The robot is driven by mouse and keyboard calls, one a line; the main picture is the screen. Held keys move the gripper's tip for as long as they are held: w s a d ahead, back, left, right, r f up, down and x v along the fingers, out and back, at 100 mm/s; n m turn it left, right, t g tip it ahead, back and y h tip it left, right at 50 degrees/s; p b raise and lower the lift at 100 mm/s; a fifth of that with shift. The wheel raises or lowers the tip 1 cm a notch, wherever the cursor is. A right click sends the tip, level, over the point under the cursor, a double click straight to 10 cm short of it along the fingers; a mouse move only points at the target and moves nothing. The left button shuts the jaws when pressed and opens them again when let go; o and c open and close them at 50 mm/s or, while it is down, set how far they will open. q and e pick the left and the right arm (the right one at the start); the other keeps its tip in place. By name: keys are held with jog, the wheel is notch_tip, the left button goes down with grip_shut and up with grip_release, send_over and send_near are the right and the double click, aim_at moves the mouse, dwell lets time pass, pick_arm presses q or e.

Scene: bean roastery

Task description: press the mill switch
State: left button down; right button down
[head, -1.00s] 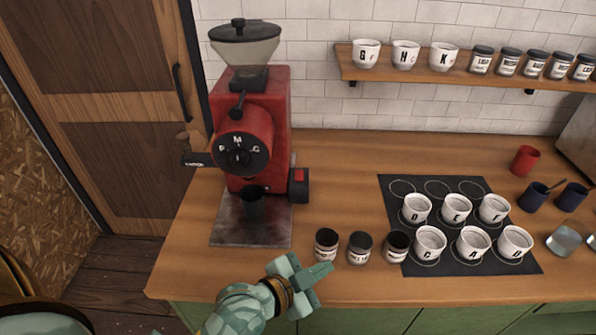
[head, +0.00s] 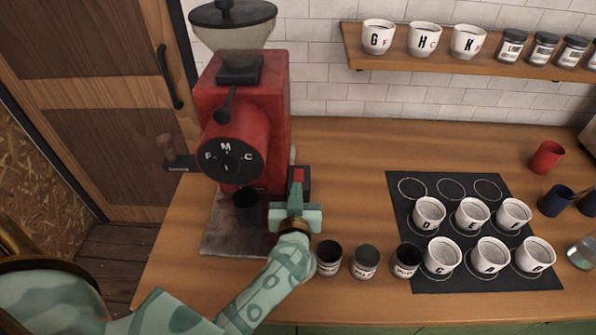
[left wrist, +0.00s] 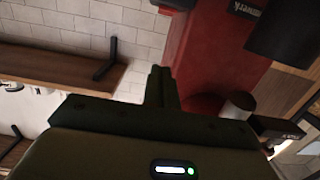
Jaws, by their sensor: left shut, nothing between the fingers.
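The red coffee mill (head: 262,115) stands on the left of the wooden counter; its red body also shows in the left wrist view (left wrist: 218,55). The mill switch (head: 299,175) is a red piece on a dark box low on the mill's right side. My left gripper (head: 296,188) is shut and empty, its fingertips right in front of the switch and overlapping its lower part. I cannot tell whether they touch it. In the left wrist view the shut fingers (left wrist: 161,88) point towards the mill; the switch cannot be made out there. My right gripper is not in view.
A dark cup (head: 246,207) stands at the mill's base, left of my gripper. Several small jars (head: 365,262) stand close to the right of my forearm. Lettered cups stand on a black mat (head: 410,209) further right. A shelf (head: 430,58) hangs above.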

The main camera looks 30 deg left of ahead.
pick_arm(q)
jog(key=b, duration=0.3)
send_over(298, 179)
jog(key=s, duration=0.1)
jog(key=shift+s+d+f, duration=0.1)
jog(key=shift+d+f, duration=0.15)
jog(key=shift+f, duration=0.55)
jog(key=shift+w+a+f+b, duration=0.1)
jog(key=shift+w+f+b, duration=0.15)
jog(key=shift+f+b, duration=0.3)
jog(key=shift+w+a+f+b, duration=0.1)
jog(key=shift+w+f+b, duration=0.2)
jog(key=shift+f, duration=0.35)
jog(key=shift+f+b, duration=0.55)
jog(key=shift+f, duration=0.15)
jog(key=shift+r, duration=0.1)
